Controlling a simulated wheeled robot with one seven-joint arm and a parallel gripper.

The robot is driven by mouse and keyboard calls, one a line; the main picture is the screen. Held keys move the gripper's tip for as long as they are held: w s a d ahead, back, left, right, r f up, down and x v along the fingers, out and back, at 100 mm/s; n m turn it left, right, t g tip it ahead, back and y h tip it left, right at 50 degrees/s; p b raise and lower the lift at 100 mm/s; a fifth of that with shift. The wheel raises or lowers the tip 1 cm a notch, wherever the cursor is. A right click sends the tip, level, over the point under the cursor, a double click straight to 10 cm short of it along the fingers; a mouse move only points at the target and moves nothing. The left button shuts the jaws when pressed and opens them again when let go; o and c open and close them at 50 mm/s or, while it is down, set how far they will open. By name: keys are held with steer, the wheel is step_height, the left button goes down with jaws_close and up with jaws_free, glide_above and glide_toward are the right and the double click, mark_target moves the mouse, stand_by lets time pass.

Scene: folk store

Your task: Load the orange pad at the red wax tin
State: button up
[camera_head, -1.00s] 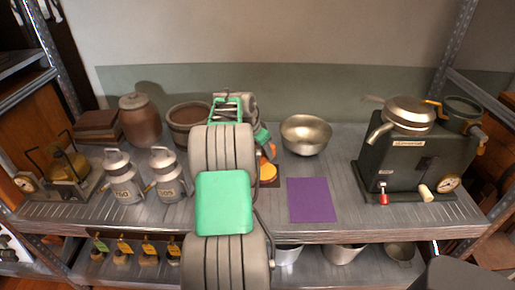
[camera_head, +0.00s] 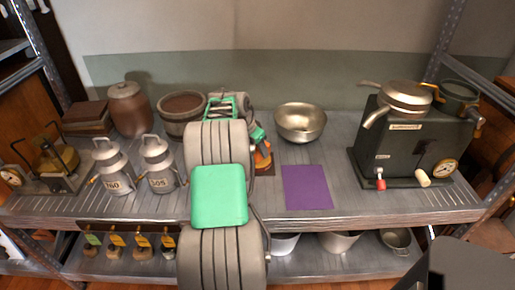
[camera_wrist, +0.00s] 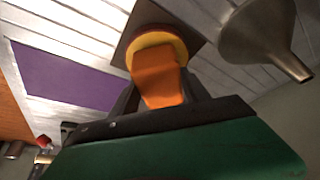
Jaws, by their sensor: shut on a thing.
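My gripper (camera_wrist: 160,98) is shut on the upright orange grip of the orange pad (camera_wrist: 158,78). The pad's round yellow body with a red edge (camera_wrist: 165,38) shows just beyond the fingers in the wrist view. It is over a dark brown square (camera_wrist: 133,36) on the shelf; I cannot tell whether it touches it. In the head view the pad (camera_head: 262,160) is mostly hidden by my gripper, on the brown square left of the purple mat. I cannot make out a tin that is clearly the red wax tin.
A purple mat (camera_head: 307,187) lies bare to the right. A metal bowl (camera_head: 300,123) stands behind it, and a dark machine (camera_head: 405,148) farther right. Two milk cans (camera_head: 158,165) and a brown pot (camera_head: 183,118) stand left of my arm. Small tagged pots (camera_head: 117,248) are on the lower shelf.

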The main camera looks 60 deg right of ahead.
steer(key=shift+f+b, duration=0.4)
steer(key=shift+f, duration=0.2)
stand_by(1.3)
steer(key=shift+r+p, duration=2.2)
steer(key=shift+r, duration=1.35)
